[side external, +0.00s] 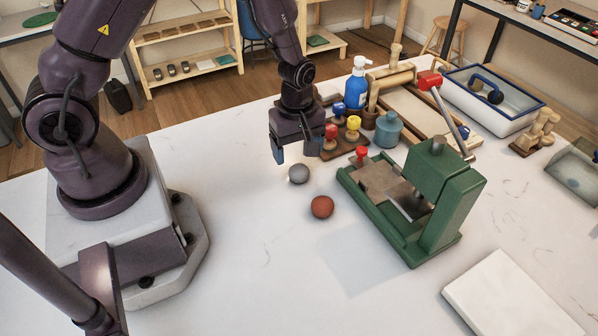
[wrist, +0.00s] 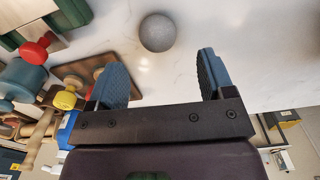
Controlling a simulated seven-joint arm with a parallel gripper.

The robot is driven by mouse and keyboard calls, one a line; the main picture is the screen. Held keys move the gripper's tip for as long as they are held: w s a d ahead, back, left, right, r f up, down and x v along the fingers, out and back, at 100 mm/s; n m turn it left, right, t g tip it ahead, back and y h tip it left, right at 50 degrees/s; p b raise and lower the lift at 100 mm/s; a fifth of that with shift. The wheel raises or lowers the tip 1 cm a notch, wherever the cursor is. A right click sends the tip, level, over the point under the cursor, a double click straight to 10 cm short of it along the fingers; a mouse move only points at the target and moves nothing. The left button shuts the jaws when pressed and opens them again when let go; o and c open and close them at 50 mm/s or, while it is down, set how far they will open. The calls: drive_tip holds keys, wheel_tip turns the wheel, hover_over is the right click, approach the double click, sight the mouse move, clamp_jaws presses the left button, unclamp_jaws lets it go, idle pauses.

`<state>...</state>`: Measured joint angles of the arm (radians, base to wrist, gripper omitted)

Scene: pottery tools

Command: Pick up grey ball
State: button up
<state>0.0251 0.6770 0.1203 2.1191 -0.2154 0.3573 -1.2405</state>
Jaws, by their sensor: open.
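The grey ball (side external: 298,174) rests on the white tabletop, just in front of and below my gripper (side external: 294,158) in the side external view. In the wrist view the grey ball (wrist: 157,33) lies beyond the fingertips, near the middle of the gap between them. My gripper (wrist: 160,78) is open and empty, with its two blue fingers apart. It is above the table and does not touch the ball. In the side view, the right finger is partly lost among the tools behind it.
A reddish-brown ball (side external: 322,207) lies close by. A green press (side external: 420,205) stands to the right. A wooden stand with coloured knobs (side external: 345,140) is right beside my gripper. A blue bottle (side external: 356,88) is behind. The table's front middle is clear; a white slab (side external: 515,300) lies front right.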

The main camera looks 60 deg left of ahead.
sight(299, 174)
wheel_tip(299, 174, down, 6)
drive_tip(key=shift+w+d+r, duration=0.1)
drive_tip(key=shift+d+r, duration=0.05)
idle(0.3)
drive_tip(key=c, duration=1)
